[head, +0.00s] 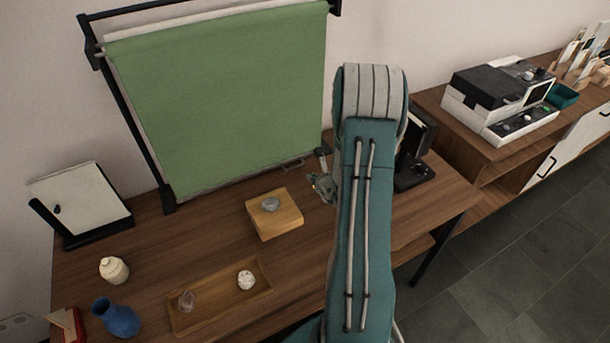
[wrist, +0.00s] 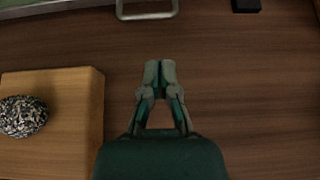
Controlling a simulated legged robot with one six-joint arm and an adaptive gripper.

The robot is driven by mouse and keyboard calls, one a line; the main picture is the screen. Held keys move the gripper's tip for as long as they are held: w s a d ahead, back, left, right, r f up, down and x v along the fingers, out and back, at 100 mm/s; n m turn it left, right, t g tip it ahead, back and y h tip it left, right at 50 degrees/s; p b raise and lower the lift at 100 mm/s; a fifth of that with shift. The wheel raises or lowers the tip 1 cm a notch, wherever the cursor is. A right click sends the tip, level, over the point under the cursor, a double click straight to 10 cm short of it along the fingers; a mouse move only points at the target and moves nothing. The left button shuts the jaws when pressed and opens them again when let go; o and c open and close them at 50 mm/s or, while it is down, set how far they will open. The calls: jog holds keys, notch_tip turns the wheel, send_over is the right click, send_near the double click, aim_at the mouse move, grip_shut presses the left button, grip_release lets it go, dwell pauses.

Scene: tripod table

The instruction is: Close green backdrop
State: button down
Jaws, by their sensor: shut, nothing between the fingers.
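The green backdrop (head: 235,95) hangs fully drawn down on a black frame at the back of the wooden table. A metal pull handle (head: 293,163) is at its bottom edge, on the right side. The handle also shows at the top of the wrist view (wrist: 148,14), with a strip of the backdrop's lower edge beside it. My gripper (wrist: 158,64) is shut and empty over bare table, short of the handle and apart from it. In the head view my gripper (head: 318,184) is partly hidden by my arm, to the right of the wooden block.
A wooden block (head: 287,220) with a speckled stone (head: 270,204) is left of my gripper. A tray (head: 200,322) with two small objects, a cream jar (head: 114,269) and a blue vase (head: 118,316) stand nearer. A black stand (head: 418,178) is at right, partly behind my arm.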

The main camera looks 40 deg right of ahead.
aim_at(301, 177)
jog(key=x, duration=0.8)
jog(key=shift+w+a, duration=0.15)
jog(key=shift+w, duration=0.05)
